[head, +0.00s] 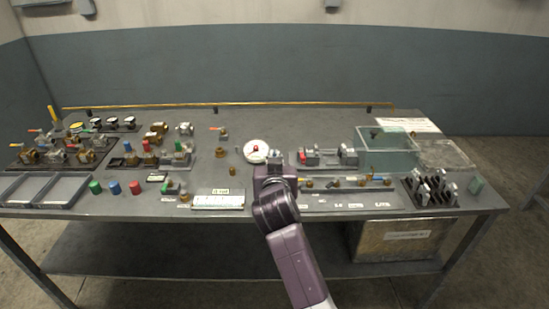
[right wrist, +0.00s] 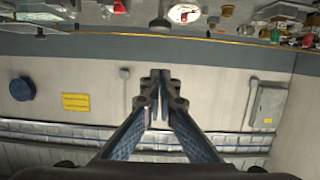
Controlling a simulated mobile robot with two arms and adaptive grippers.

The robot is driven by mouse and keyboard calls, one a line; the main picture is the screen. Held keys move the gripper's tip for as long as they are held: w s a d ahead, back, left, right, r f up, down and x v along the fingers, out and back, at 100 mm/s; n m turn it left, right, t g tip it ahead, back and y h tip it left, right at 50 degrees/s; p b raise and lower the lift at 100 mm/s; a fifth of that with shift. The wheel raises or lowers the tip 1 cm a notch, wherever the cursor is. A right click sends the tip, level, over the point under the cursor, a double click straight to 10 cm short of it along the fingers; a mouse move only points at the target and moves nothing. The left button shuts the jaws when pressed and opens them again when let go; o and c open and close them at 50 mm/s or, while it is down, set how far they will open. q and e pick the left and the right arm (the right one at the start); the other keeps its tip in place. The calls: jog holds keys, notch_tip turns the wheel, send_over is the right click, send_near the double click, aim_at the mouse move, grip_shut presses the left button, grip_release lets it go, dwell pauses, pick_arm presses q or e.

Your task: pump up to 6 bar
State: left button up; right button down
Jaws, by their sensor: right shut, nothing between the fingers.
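A round white dial (head: 256,150) with a red centre lies on the grey workbench (head: 240,120), near its middle. Its reading is too small to make out. It also shows at the top edge of the right wrist view (right wrist: 184,13). My right gripper (head: 269,166) is just in front and to the right of the dial, seen from behind, its tips partly hidden by my arm. In the right wrist view the fingers (right wrist: 160,95) are shut and empty. A fixture with a red part (head: 310,157) stands right of it. I cannot tell which thing is the pump. My left gripper is out of view.
Valves and coloured caps (head: 115,187) crowd the left side, with grey trays (head: 50,190) at the front left. A clear box (head: 388,150) and a dark rack (head: 430,190) stand at the right. A copper pipe (head: 230,104) runs along the back.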

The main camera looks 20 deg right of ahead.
jog(key=w+d+f+p, duration=0.2)
jog(key=w+f, duration=0.4)
jog(key=w, duration=0.1)
jog(key=shift+w+d, duration=0.15)
jog(key=shift+w, duration=0.15)
notch_tip(320, 180, down, 4)
jog(key=b, duration=0.3)
jog(key=shift+s, duration=0.1)
dwell(0.4)
